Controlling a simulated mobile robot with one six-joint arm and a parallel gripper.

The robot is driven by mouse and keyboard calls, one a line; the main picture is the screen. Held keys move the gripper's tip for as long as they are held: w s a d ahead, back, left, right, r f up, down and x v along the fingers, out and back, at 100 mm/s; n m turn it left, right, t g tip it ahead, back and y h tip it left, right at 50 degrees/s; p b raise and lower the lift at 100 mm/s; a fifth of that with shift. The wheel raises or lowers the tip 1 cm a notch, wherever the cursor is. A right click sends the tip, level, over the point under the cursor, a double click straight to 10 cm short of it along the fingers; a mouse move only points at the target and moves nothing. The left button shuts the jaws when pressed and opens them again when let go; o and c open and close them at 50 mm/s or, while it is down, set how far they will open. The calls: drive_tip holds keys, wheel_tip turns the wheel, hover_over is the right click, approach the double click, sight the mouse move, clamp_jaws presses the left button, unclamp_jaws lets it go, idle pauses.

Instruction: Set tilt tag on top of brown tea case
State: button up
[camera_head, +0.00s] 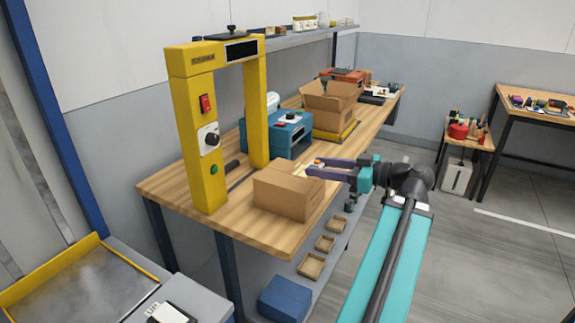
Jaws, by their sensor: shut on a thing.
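The brown tea case (282,194) is a closed cardboard box near the front edge of the wooden workbench. My gripper (316,169) reaches in from the right, its fingertips by the upper right edge of the case. It is shut on a small pale thing with an orange spot, which looks like the tilt tag (318,161). The tag is small and partly hidden by the fingers. I cannot tell whether it touches the case top.
A yellow frame (205,140) stands on the workbench (238,222) left of the case. A blue machine (285,137) and an open carton (330,102) stand behind. Small trays (312,265) and a blue box (284,299) are below.

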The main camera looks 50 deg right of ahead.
drive_tip(key=shift+w+d+p, duration=0.15)
drive_tip(key=shift+w+p, duration=1.05)
drive_tip(key=shift+p, duration=1.9)
drive_tip(key=p, duration=0.3)
hover_over(285, 167)
drive_tip(key=shift+w+d+f, duration=0.1)
drive_tip(key=shift+f, duration=0.65)
drive_tip(key=shift+f, duration=0.15)
drive_tip(key=shift+f+p, duration=0.45)
drive_tip(key=shift+f, duration=1.15)
drive_tip(key=shift+f, duration=0.1)
drive_tip(key=o, duration=1.1)
